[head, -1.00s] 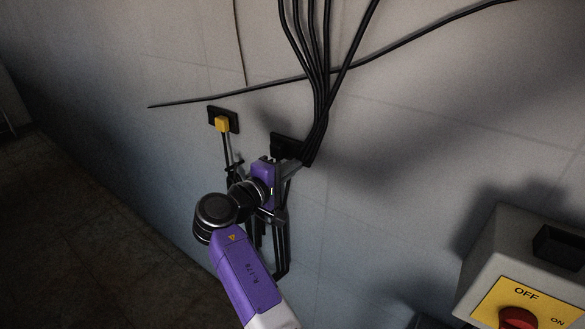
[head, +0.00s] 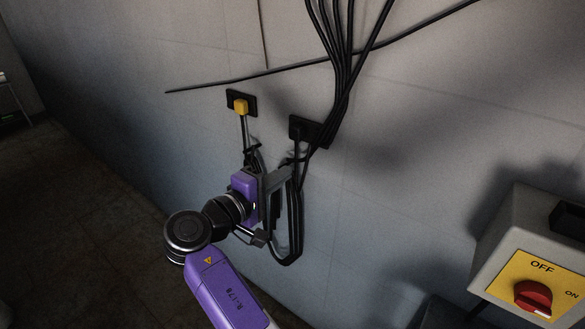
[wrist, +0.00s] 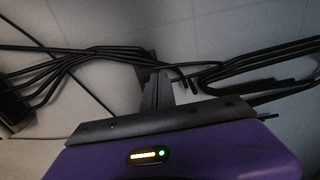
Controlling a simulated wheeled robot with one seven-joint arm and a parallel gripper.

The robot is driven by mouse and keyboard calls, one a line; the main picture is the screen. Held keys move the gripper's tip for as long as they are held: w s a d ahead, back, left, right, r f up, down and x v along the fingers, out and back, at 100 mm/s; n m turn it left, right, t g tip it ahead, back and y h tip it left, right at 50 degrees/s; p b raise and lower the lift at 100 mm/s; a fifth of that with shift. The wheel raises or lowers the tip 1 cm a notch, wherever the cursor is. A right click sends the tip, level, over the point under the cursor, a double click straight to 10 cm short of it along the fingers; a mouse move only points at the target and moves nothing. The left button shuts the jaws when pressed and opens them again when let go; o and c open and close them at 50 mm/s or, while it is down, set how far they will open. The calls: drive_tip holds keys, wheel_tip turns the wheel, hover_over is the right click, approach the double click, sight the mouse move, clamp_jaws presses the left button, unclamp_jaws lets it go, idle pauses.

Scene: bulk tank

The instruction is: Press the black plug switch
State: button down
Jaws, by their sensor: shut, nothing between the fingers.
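The black plug switch (head: 303,130) is on a dark wall plate, with black cables running down in front of it; its exact outline is hard to make out. My gripper (head: 286,177) is shut and empty, below and slightly left of that plate in the head view, among the hanging cables. In the wrist view, the closed fingers (wrist: 157,82) point to the wall between two bundles of black cable. I cannot tell whether they touch a cable. The black plug is not clearly seen in the wrist view.
A yellow plug (head: 240,107) sits in another dark wall plate to the left. Thick black cables (head: 345,75) come down from above, and a loop hangs below. A grey switch box (head: 505,222) with a red OFF/ON knob (head: 533,297) is at the right. The wall between is bare.

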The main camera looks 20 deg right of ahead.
drive_tip(key=shift+v, duration=0.95)
drive_tip(key=shift+f, duration=0.2)
